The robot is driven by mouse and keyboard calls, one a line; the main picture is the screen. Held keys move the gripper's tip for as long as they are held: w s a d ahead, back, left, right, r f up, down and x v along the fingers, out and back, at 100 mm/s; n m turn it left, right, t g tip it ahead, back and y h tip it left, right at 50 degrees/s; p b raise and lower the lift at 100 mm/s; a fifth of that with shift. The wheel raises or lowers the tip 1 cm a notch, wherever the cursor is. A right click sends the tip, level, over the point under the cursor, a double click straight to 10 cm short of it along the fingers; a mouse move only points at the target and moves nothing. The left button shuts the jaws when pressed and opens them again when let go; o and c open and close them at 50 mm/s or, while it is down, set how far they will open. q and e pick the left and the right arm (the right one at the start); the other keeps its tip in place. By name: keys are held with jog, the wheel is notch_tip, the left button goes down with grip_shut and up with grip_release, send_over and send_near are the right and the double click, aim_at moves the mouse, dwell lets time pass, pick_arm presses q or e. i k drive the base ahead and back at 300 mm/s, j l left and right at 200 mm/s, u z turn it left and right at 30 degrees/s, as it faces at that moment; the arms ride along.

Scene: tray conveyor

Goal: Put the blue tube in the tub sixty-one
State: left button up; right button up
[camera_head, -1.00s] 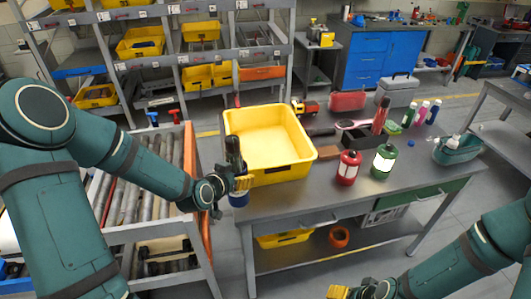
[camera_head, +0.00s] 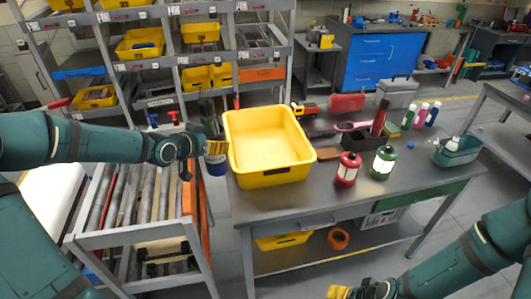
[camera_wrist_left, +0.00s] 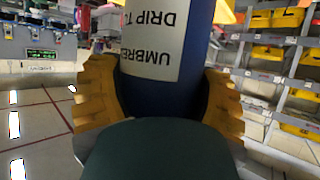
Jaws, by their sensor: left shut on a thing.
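My left gripper (camera_head: 214,149) is shut on the blue tube (camera_head: 216,166), held about upright just left of the yellow tub. The tube's lower end is blue, its upper part looks dark. In the left wrist view the tube (camera_wrist_left: 193,75) stands between both yellow fingers and carries a white label with upside-down text, partly cut off. The large yellow tub (camera_head: 272,180) sits empty on the table's left end; I see no number on it. My right gripper (camera_head: 340,292) shows only its yellow tips at the bottom edge; its opening is unclear.
On the grey table (camera_head: 410,176) stand a red bottle (camera_head: 347,171), a green bottle (camera_head: 383,163), a dark box (camera_head: 362,142) and a teal bin (camera_head: 460,153). A roller rack (camera_head: 130,205) is at the left. Shelves behind hold several yellow bins (camera_head: 140,45).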

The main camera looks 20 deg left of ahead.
aim_at(267, 158)
jog(key=i+l, duration=0.15)
jog(key=i, duration=0.3)
jog(key=i+l, duration=0.2)
jog(key=i, duration=0.3)
